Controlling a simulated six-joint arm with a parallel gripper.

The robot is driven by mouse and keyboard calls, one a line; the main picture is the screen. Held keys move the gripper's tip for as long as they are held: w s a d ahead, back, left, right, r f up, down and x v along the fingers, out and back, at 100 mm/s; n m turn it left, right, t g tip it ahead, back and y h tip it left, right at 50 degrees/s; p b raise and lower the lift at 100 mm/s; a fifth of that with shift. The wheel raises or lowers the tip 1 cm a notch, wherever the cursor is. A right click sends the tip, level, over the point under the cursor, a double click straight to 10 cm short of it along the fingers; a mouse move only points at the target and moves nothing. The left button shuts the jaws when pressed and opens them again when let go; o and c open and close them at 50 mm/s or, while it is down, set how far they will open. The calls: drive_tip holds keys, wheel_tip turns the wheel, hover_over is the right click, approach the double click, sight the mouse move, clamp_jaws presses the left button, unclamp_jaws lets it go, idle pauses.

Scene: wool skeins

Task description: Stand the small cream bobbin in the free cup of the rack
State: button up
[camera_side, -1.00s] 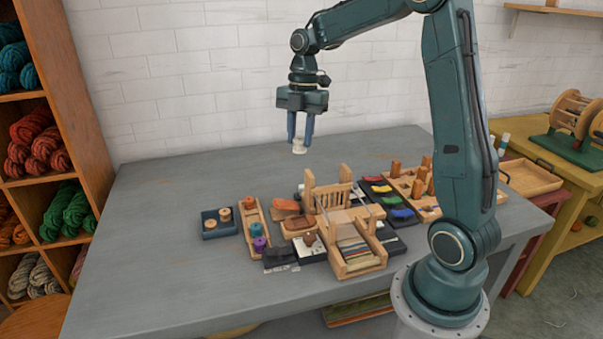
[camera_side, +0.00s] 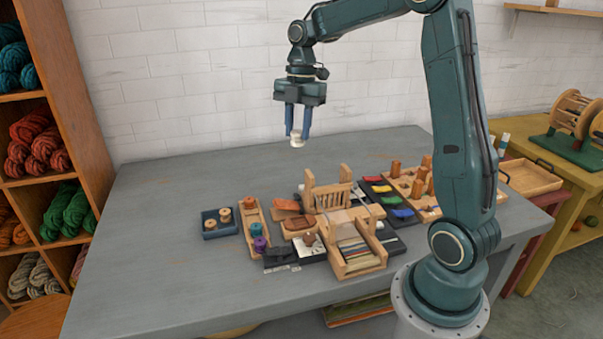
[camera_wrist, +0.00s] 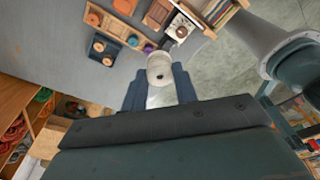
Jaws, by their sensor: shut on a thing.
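My gripper (camera_side: 297,122) is shut on the small cream bobbin (camera_side: 297,141), holding it roughly upright, high above the table. In the wrist view the cream bobbin (camera_wrist: 159,69) sits between my fingertips. A narrow wooden rack (camera_side: 246,222) stands on the table below and to the left in the side view. It holds an orange-brown bobbin (camera_side: 250,203) at its far end, and a teal bobbin (camera_side: 256,229) and a purple bobbin (camera_side: 260,244) towards the near end.
A dark blue tray (camera_side: 221,234) with brown spools is left of the rack. A small wooden loom (camera_side: 352,268) stands to its right. Further right are coloured pieces on a dark board and a wooden board (camera_side: 402,187) with orange pegs. The table's left and back are clear.

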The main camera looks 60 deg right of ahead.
drive_tip(key=w+a+f, duration=0.1)
drive_tip(key=w+f, duration=0.6)
drive_tip(key=f, duration=0.3)
drive_tip(key=w+a+f, duration=0.1)
drive_tip(key=w+f, duration=0.6)
drive_tip(key=f, duration=0.3)
drive_tip(key=shift+a+f+m, duration=0.15)
drive_tip(key=shift+f+m, duration=0.1)
drive_tip(key=shift+m, duration=0.05)
drive_tip(key=shift+f, duration=0.2)
drive_tip(key=shift+f, duration=1.65)
drive_tip(key=shift+f, duration=1.65)
idle(0.9)
drive_tip(key=o, duration=1.4)
drive_tip(key=shift+r, duration=0.15)
